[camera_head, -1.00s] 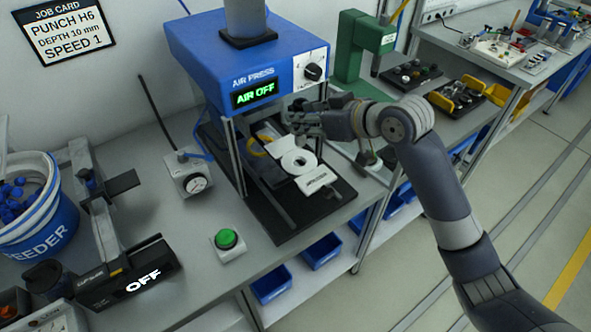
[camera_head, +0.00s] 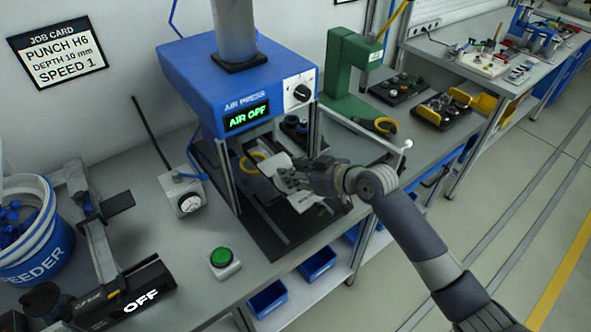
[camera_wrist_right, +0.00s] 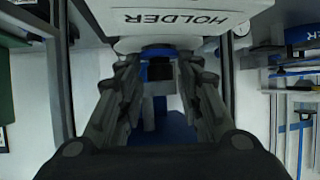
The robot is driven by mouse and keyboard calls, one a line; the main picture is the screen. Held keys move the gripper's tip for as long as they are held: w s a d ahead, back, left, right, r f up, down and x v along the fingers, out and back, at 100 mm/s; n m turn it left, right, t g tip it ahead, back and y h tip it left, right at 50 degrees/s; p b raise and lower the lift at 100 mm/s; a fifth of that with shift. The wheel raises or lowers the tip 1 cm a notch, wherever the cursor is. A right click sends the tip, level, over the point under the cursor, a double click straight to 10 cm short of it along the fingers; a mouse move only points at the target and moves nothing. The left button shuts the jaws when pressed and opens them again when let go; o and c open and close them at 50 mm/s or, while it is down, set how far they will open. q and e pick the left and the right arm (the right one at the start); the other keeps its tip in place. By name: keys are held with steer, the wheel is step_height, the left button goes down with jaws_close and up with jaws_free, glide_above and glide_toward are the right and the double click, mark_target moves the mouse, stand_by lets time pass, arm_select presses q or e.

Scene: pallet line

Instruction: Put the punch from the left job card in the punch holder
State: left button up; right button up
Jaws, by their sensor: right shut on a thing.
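The job card (camera_head: 62,55) on the wall at the left reads PUNCH H6, DEPTH 10 mm, SPEED 1. The white punch holder (camera_head: 303,201) sits under the air press, partly hidden by my right gripper (camera_head: 290,180). In the right wrist view the plate marked HOLDER (camera_wrist_right: 190,22) is right by my fingertips (camera_wrist_right: 158,68). My right gripper is shut on a dark piece with a blue part (camera_wrist_right: 157,50), seemingly the punch. Its lower end and exact fit against the holder are hidden. My left gripper is not in view.
The blue air press (camera_head: 235,85) reads AIR OFF; its posts flank the holder. A green stand (camera_head: 348,65) and dark trays (camera_head: 402,88) are at right.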

steer(key=shift+f, duration=0.2)
steer(key=o, duration=1.2)
